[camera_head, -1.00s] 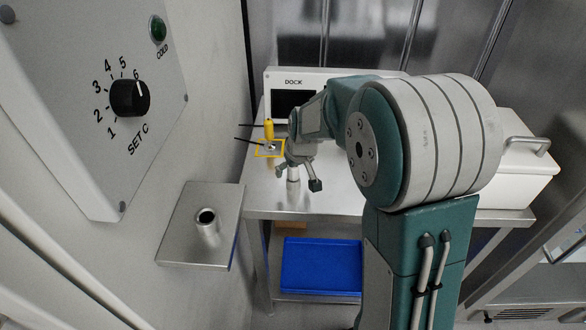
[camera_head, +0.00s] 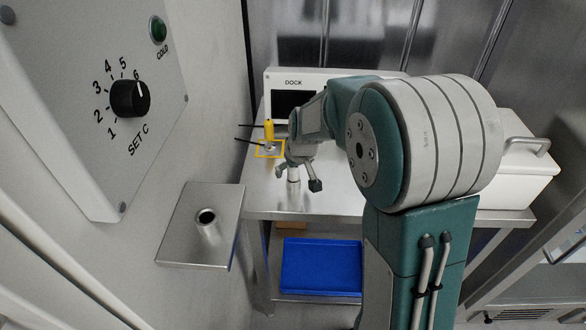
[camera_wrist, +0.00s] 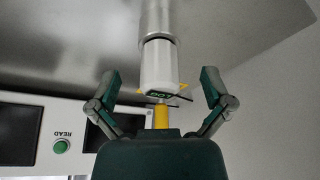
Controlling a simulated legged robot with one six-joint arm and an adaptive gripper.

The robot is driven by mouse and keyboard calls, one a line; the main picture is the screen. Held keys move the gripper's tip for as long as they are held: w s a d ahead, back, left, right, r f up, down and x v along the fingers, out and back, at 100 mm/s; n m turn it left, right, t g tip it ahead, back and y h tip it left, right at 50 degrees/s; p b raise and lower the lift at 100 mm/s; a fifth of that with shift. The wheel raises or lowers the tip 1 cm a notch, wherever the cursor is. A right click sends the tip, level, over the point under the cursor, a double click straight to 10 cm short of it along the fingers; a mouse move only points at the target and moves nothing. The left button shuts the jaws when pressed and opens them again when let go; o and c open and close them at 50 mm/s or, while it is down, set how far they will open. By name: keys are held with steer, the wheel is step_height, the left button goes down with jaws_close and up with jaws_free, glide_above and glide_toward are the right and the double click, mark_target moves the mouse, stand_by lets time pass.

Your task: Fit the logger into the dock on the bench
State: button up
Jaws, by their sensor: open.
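The logger (camera_wrist: 158,65) is a white cylinder with a dark green "LOG" label; it shows between my fingers in the wrist view. In the head view it stands on the bench (camera_head: 340,200) as a pale upright cylinder (camera_head: 293,187), its top hidden by my gripper. My gripper (camera_head: 298,179) is open above and around it, one finger on each side. In the wrist view both fingers of my gripper (camera_wrist: 160,82) are spread, with visible gaps to the logger.
A yellow-outlined square (camera_head: 259,154) with a yellow upright piece (camera_head: 269,130) lies left of my gripper, dark thin rods beside it. A white lidded box (camera_head: 525,180) is at right. A metal shelf with a tube (camera_head: 207,222) juts out at left. A blue tray (camera_head: 320,268) is below.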

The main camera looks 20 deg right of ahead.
steer(key=v, duration=0.7)
stand_by(0.6)
steer(key=a+v, duration=0.1)
steer(key=v, duration=1.1)
steer(key=s+f+m, duration=0.1)
steer(key=s+f, duration=0.1)
steer(key=s, duration=0.8)
steer(key=s+f+m+t, duration=0.1)
steer(key=s, duration=1)
steer(key=shift+a+f+t+h, duration=0.2)
steer(key=shift+f+t+h, duration=0.1)
steer(key=shift+f+h, duration=0.1)
steer(key=shift+c, duration=0.3)
